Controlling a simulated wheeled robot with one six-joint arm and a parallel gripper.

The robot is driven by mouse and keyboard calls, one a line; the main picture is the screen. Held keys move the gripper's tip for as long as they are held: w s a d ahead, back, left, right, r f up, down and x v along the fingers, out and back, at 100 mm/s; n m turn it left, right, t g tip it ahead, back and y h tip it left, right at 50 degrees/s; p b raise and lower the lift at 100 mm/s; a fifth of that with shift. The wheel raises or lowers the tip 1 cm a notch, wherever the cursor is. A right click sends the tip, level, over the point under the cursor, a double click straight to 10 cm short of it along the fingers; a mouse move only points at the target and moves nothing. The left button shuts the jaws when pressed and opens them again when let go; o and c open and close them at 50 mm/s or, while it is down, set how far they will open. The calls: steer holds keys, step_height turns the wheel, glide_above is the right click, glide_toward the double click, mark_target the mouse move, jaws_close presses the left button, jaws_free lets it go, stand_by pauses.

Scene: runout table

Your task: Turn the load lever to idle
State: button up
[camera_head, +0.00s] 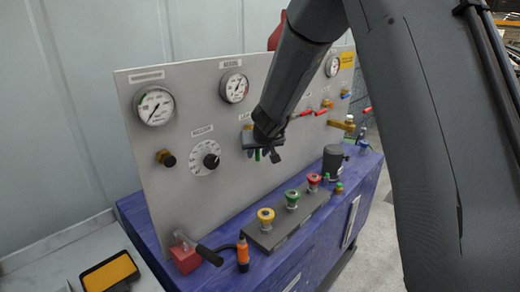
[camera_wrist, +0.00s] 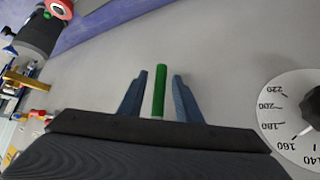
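My gripper (camera_head: 265,154) is in front of the upright grey panel, right of the numbered dial, in the head view. In the wrist view its two blue-grey fingers (camera_wrist: 160,75) are apart, with a green rod (camera_wrist: 159,92) between them. A gap shows on both sides of the rod, so the fingers do not appear closed on it. I cannot read a label for the load lever; the green rod may be its handle. Its mount and any idle marking are hidden behind my gripper. A red block with a black handle (camera_head: 208,254) sits at the bench's front left corner.
The numbered dial with a black knob (camera_head: 211,161) also shows in the wrist view (camera_wrist: 290,115). Gauges (camera_head: 154,106) line the panel's top. Yellow, green and red buttons stand on a dark box (camera_head: 262,240) in front. A dark cylinder (camera_head: 333,163) and red-handled valves (camera_head: 302,113) are to the right.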

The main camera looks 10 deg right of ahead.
steer(key=v, duration=0.6)
steer(key=shift+s+r, duration=0.3)
steer(key=shift+s, duration=0.05)
stand_by(0.5)
steer(key=s+d+f+g+b, duration=0.2)
steer(key=s+f, duration=0.4)
steer(key=s, duration=0.3)
steer(key=s+d+f+m+g+b, duration=0.1)
steer(key=s+d+f+b, duration=0.4)
steer(key=s, duration=0.5)
steer(key=s+d+f+g+b, duration=0.4)
steer(key=s+f, duration=0.4)
steer(key=s, duration=0.1)
steer(key=shift+s+f+h, duration=0.3)
steer(key=shift+s+h, duration=0.05)
steer(key=shift+h, duration=0.05)
